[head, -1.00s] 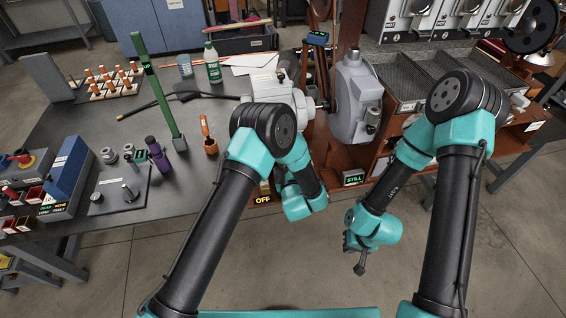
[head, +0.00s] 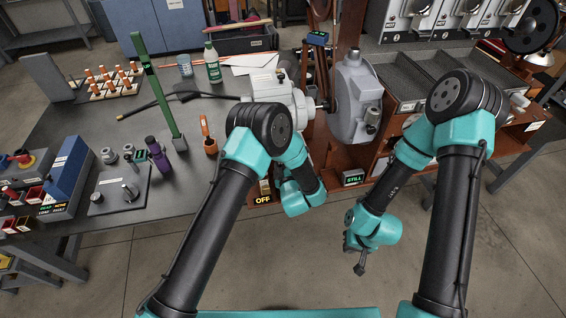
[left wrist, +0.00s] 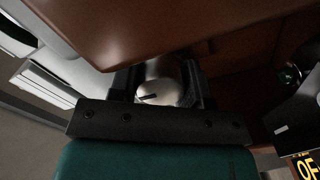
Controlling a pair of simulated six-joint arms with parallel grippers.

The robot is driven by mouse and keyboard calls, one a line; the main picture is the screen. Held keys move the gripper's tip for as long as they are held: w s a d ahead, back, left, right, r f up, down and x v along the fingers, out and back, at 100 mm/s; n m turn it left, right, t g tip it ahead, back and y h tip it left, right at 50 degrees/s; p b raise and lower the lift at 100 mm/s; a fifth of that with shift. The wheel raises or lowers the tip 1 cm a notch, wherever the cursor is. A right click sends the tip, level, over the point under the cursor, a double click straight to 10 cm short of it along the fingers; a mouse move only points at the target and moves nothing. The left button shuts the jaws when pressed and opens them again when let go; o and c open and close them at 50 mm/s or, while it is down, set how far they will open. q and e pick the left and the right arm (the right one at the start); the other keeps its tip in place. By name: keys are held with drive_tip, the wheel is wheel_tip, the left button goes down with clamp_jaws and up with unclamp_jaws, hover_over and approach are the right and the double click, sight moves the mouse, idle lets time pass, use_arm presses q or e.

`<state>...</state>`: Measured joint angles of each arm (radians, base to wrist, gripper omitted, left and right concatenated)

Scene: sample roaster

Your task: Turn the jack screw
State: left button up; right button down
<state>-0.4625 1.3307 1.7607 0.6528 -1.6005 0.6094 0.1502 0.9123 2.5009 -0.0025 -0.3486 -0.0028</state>
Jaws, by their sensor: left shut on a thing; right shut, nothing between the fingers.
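The jack screw seems to be the round, pale metal knob (left wrist: 158,94) with a dark mark on its face, under a reddish-brown ledge in the left wrist view. My left gripper (left wrist: 160,80) is shut on it, with one dark finger on each side. In the head view the left gripper and the knob are hidden behind my own left arm, below the grey machine (head: 268,88). My right gripper (head: 361,268) is shut and empty, hanging over the floor in front of the brown stand.
A sign reading "OFF" (head: 263,199) and a display reading "STILL" (head: 353,178) sit near the stand's front. The grey bench (head: 100,228) at left holds an orange-handled tool (head: 208,137), a purple bottle (head: 157,155) and a green post (head: 161,95). Floor in front is clear.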

use_arm(q)
drive_tip(key=shift+m, duration=0.4)
drive_tip(key=shift+m, duration=3.1)
drive_tip(key=o, duration=0.9)
drive_tip(key=shift+s, duration=0.1)
drive_tip(key=v, duration=1.7)
drive_tip(key=shift+s, duration=0.2)
